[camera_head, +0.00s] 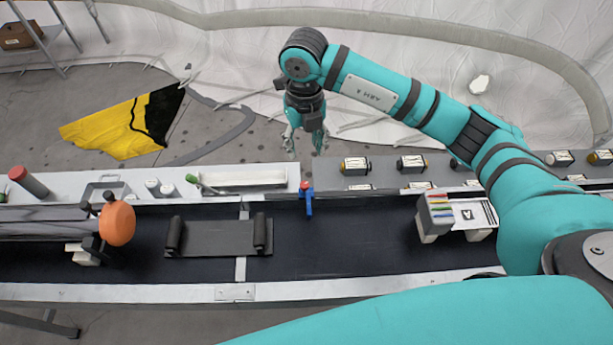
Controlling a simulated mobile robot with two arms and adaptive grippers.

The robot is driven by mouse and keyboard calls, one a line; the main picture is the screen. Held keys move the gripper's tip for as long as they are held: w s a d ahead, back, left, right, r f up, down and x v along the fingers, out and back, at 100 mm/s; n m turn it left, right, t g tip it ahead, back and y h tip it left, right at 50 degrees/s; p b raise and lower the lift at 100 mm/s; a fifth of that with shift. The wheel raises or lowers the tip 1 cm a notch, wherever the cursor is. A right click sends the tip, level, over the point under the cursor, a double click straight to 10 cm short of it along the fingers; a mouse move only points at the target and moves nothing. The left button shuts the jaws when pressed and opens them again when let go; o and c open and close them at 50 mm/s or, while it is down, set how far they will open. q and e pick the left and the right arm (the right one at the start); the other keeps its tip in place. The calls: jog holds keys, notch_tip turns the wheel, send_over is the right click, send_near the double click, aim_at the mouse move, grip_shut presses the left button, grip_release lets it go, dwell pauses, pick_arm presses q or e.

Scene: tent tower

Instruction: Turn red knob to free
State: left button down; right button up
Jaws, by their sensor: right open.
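A small red knob (306,186) with a blue handle or stem (309,204) stands at the front edge of the grey back ledge, near the middle. The blue part points down over the dark bench top. Which way its setting points is too small to tell. My right gripper (305,145) hangs fingers down behind and above the knob, apart from it. Its fingers are spread and empty. My left gripper is not in view. A red-topped dark cylinder (28,182) lies tilted at the far left.
An orange disc (117,223) stands at the left of the dark bench (350,240). A grey pad (218,238) lies left of the middle. A block with coloured strips (436,212) stands at the right. Several small canisters (411,164) line the back ledge.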

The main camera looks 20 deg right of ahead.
aim_at(305, 184)
notch_tip(305, 184, down, 13)
jog(key=p, duration=0.4)
jog(key=shift+f, duration=0.65)
grip_shut()
